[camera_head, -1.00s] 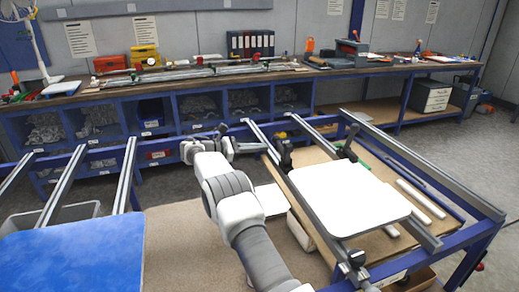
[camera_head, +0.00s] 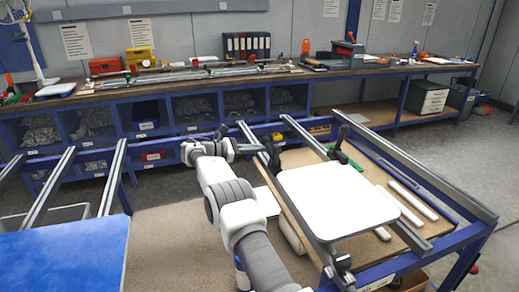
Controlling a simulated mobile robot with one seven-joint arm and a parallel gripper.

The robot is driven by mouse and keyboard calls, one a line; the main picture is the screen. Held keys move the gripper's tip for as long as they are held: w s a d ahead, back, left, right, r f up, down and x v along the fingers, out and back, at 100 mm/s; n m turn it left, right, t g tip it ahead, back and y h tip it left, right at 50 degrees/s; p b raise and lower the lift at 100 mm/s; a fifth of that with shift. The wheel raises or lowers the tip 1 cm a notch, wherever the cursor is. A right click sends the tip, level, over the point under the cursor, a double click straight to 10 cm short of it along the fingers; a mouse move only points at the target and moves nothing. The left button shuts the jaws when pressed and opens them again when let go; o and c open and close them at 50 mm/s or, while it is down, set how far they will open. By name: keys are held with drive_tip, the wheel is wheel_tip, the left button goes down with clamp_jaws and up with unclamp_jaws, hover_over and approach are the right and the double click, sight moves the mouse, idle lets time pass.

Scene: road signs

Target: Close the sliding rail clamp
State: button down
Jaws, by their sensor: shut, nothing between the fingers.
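A white blank sign plate (camera_head: 338,200) with rounded corners lies across the grey rails of a blue frame on the right. My gripper (camera_head: 256,147) is shut and empty, pointing right, just left of the far-left clamp. Whether it touches that clamp is unclear at this size.
A blue sign plate (camera_head: 66,255) lies on rails at the lower left. White bars (camera_head: 413,200) lie on the board right of the white plate. A long workbench (camera_head: 190,83) with bins beneath runs along the back wall. Grey floor (camera_head: 400,135) is open between.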

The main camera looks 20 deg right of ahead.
drive_tip(key=shift+r+m, duration=0.25)
drive_tip(key=shift+m, duration=0.05)
